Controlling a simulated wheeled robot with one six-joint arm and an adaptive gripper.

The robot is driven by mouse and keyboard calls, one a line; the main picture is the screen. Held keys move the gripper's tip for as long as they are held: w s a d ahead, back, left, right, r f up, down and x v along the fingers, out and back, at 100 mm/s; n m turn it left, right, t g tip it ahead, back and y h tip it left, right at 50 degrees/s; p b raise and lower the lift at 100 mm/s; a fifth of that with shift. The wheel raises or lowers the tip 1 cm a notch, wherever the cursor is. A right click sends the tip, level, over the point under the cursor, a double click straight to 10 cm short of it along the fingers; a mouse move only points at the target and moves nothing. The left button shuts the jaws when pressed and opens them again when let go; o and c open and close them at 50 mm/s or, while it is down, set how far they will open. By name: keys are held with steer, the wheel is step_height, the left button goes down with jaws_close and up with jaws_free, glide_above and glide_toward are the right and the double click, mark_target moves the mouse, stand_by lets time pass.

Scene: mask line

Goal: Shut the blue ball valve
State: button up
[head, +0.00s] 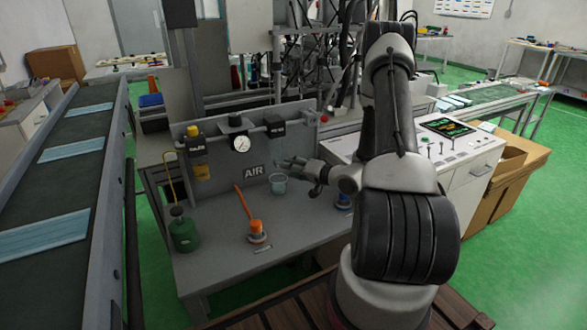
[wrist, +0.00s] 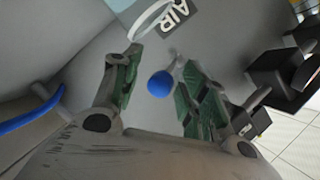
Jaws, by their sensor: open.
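In the wrist view, a round blue knob (wrist: 159,83) shows in the gap between the open fingers (wrist: 160,62), with no visible contact. A long blue bar (wrist: 30,112) shows at the left edge of that view. I cannot tell how either blue part joins the valve.
A green bottle (head: 184,232) stands left; the control console (head: 430,145) is right. The front bench is mostly clear.

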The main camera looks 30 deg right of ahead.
jaws_close()
steer(key=shift+d, duration=0.15)
steer(key=shift+w+d+n+g+y, duration=0.4)
steer(key=shift+w+n+g+y, duration=0.25)
steer(key=shift+n+g+y, duration=0.55)
steer(key=shift+w+d+n+g+y, duration=0.4)
steer(key=shift+w+n+g+y, duration=0.25)
steer(key=shift+n+g+y, duration=0.55)
steer(key=shift+w+d+n+g+y, duration=0.4)
steer(key=shift+w+n+g+y, duration=0.4)
steer(key=shift+n+y, duration=0.65)
steer(key=shift+s+r, duration=0.1)
jaws_free()
steer(key=v, duration=0.7)
steer(key=shift+d, duration=0.25)
